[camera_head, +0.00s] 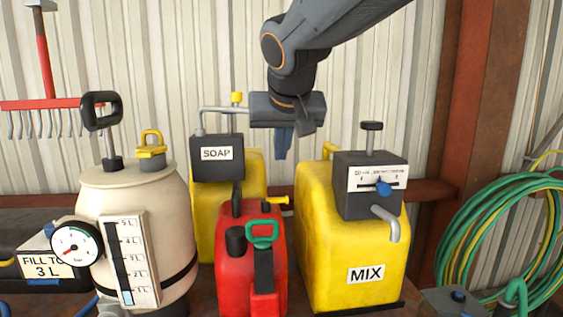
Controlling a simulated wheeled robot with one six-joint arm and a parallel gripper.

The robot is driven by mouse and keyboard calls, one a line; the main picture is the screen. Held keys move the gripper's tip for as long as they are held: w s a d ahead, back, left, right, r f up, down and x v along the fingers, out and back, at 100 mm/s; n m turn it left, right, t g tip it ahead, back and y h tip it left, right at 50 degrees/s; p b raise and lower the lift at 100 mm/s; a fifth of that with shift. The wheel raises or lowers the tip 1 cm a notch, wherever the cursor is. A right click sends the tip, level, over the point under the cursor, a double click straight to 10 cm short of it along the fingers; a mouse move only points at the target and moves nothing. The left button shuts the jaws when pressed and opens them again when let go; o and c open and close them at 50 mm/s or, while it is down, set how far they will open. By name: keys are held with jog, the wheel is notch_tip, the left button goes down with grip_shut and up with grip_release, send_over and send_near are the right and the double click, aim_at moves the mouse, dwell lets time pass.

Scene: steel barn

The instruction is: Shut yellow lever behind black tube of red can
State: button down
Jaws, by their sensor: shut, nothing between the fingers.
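The red can (233,285) stands on the bench in the lower middle. A black tube (264,270) runs up its front right, with a green loop (262,233) at its top. A yellow lever (279,201) lies about level behind the tube, at the can's top right, its end pointing right. A shorter black post (237,200) rises at the can's rear. My gripper (283,154) hangs above the lever, blue fingertips down, shut and empty. A clear gap in the picture parts it from the lever; its depth relative to the lever is hard to tell.
A yellow MIX can (330,270) stands close right, and a yellow SOAP can (199,230) behind left. A cream tank (165,215) with a gauge (76,246) is at left. Green hose (470,230) hangs at right. Corrugated wall stands behind.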

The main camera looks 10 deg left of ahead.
jog(key=p, duration=0.2)
send_over(280, 200)
jog(key=w, duration=0.2)
notch_tip(280, 200, down, 6)
jog(key=f, duration=0.1)
jog(key=s+f, duration=0.1)
jog(key=shift+s+a+f+p, duration=0.1)
jog(key=shift+s+f+p, duration=0.15)
jog(key=shift+f+p, duration=0.05)
jog(key=shift+s+f, duration=0.3)
jog(key=shift+f, duration=0.35)
jog(key=shift+a+b, duration=0.1)
jog(key=shift+b, duration=0.5)
jog(key=shift+m, duration=0.3)
